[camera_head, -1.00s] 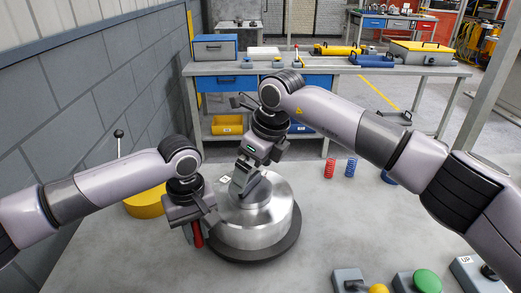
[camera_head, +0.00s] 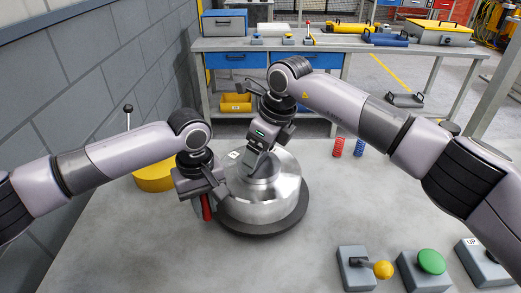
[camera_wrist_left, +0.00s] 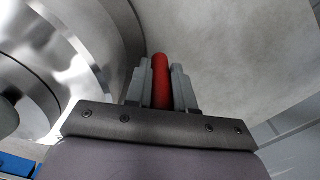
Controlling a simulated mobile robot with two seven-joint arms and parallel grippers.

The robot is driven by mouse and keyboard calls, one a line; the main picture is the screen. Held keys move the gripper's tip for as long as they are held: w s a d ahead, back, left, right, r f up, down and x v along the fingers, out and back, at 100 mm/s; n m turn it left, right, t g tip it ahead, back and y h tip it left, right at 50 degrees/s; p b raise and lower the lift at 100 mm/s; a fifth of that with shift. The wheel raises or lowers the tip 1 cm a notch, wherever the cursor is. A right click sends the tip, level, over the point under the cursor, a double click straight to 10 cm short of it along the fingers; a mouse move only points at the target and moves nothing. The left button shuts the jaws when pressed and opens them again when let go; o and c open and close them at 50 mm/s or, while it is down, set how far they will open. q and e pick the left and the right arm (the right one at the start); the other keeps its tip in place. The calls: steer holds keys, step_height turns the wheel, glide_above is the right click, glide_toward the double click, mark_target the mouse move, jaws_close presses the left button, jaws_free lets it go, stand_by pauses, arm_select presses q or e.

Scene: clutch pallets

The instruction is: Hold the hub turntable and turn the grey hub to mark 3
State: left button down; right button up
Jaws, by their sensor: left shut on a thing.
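The grey hub (camera_head: 262,206), a shiny stepped metal cylinder, sits on the dark round turntable (camera_head: 285,229) on the bench. A small white tag (camera_head: 233,155) shows at its far left; I cannot read its mark. My left gripper (camera_head: 205,197) is shut on an upright red handle (camera_head: 206,207) at the turntable's left side. In the left wrist view the red handle (camera_wrist_left: 161,82) stands between both fingers, beside the metal hub (camera_wrist_left: 75,55). My right gripper (camera_head: 258,160) reaches down to the hub's top; its fingertips are partly hidden, so its opening is unclear.
A yellow round part (camera_head: 153,178) lies behind my left arm. A red spring (camera_head: 338,147) and a blue spring (camera_head: 359,147) stand at the back right. A lever box (camera_head: 354,270) and a green button box (camera_head: 431,262) are at front right. The front left is clear.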

steer(key=n, duration=0.2)
steer(key=n+g, duration=0.1)
steer(key=n, duration=0.2)
steer(key=shift+w+r+g, duration=0.1)
steer(key=shift+w+g, duration=0.1)
steer(key=shift+g, duration=0.1)
steer(key=n+g, duration=0.1)
steer(key=n, duration=0.4)
steer(key=shift+w, duration=0.1)
steer(key=shift+d, duration=0.1)
steer(key=o, duration=1.3)
